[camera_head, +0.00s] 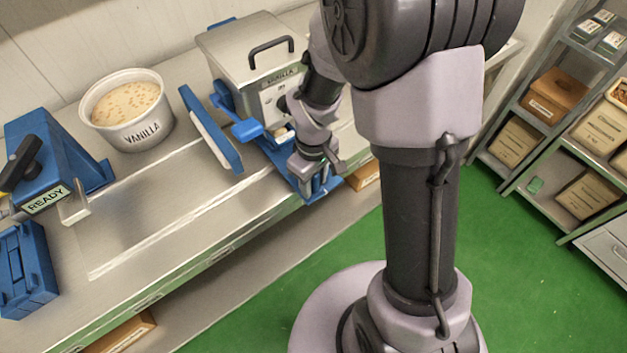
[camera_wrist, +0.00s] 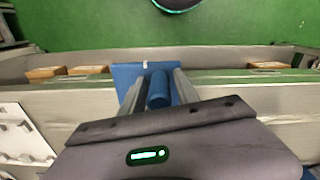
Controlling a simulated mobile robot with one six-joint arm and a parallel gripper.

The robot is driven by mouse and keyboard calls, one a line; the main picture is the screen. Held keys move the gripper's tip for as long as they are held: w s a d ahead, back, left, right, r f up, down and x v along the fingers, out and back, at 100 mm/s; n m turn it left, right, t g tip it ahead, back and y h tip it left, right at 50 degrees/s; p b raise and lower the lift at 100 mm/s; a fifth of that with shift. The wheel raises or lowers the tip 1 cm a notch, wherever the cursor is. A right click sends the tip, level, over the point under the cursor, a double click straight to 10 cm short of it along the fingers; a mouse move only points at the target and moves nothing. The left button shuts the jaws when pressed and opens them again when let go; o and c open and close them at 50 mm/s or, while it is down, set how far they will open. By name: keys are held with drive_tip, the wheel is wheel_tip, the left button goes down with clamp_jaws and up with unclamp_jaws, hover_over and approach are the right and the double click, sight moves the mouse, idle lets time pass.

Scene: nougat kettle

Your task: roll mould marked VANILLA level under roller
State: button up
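The round metal mould marked VANILLA (camera_head: 133,134), filled with pale speckled nougat, stands upright on the bench at the left. My gripper (camera_head: 318,181) is at the bench's front edge, over blue metalwork below the kettle and well to the right of the mould. In the wrist view, my gripper's fingers (camera_wrist: 160,85) stand apart with a blue cylinder (camera_wrist: 158,92) between them, in front of a blue plate (camera_wrist: 128,72). I cannot tell whether the fingers press on it. A long blue bar (camera_head: 211,130) lies between mould and kettle. I cannot tell which part is the roller.
A square metal kettle (camera_head: 225,50) with a VANILLA label stands behind my gripper. A blue device with a READY sign (camera_head: 46,200) and a blue box (camera_head: 25,268) are at the left. The bench front (camera_head: 130,235) is clear. Shelves with boxes (camera_head: 553,95) stand right.

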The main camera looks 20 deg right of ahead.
clamp_jaws()
idle(1.2)
